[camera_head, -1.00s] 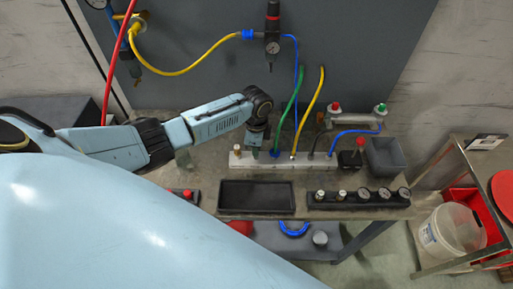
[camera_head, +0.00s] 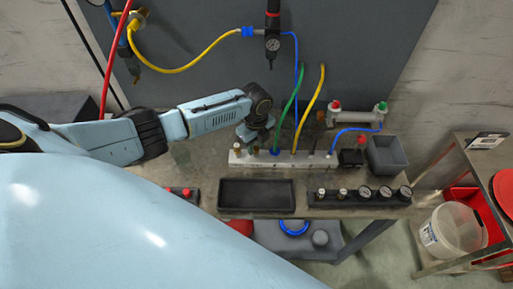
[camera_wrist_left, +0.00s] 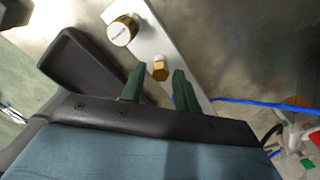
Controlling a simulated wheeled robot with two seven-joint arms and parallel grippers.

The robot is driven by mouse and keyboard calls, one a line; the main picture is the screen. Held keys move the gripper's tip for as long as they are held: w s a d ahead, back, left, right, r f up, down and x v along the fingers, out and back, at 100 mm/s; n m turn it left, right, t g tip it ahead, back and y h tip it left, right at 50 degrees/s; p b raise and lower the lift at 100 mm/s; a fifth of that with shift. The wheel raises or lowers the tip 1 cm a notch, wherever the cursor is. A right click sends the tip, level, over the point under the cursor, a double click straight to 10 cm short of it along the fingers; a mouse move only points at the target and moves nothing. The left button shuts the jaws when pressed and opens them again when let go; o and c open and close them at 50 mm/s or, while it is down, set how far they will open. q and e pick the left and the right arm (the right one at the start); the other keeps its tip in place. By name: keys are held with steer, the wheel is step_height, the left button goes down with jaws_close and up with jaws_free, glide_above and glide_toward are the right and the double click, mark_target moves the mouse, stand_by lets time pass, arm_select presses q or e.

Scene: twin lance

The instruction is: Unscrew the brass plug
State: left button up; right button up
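A white manifold bar (camera_head: 316,160) lies on the bench with hoses plugged into it. In the left wrist view, a small brass hex fitting with a pale tip, which looks like the brass plug (camera_wrist_left: 160,71), stands on the manifold bar (camera_wrist_left: 153,35). A larger knurled brass knob (camera_wrist_left: 122,30) is at the bar's end. My left gripper (camera_wrist_left: 158,86) has two green fingers apart, with nothing between them. The plug is just beyond the fingertips, about in line with the gap. In the head view my left gripper (camera_head: 252,136) is above the bar's left end. My right gripper is not in view.
Green (camera_head: 288,113) and yellow (camera_head: 309,108) hoses rise from the bar just right of my left gripper. An empty black tray (camera_head: 256,209) and a gauge strip (camera_head: 360,203) lie in front. A grey bin (camera_head: 387,154) stands at the right.

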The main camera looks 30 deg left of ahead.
arm_select(q)
steer(key=m+b, duration=0.1)
steer(key=m, duration=0.3)
steer(key=shift+m, duration=0.3)
steer(key=m+b, duration=0.1)
steer(key=m, duration=0.3)
steer(key=shift+a, duration=0.15)
steer(key=m+b, duration=0.1)
steer(key=m, duration=0.4)
steer(key=shift+f+m+b, duration=0.1)
steer(key=shift+m+b, duration=0.25)
steer(key=shift+m, duration=0.05)
steer(key=m, duration=0.3)
steer(key=shift+b, duration=0.3)
steer(key=shift+c, duration=0.3)
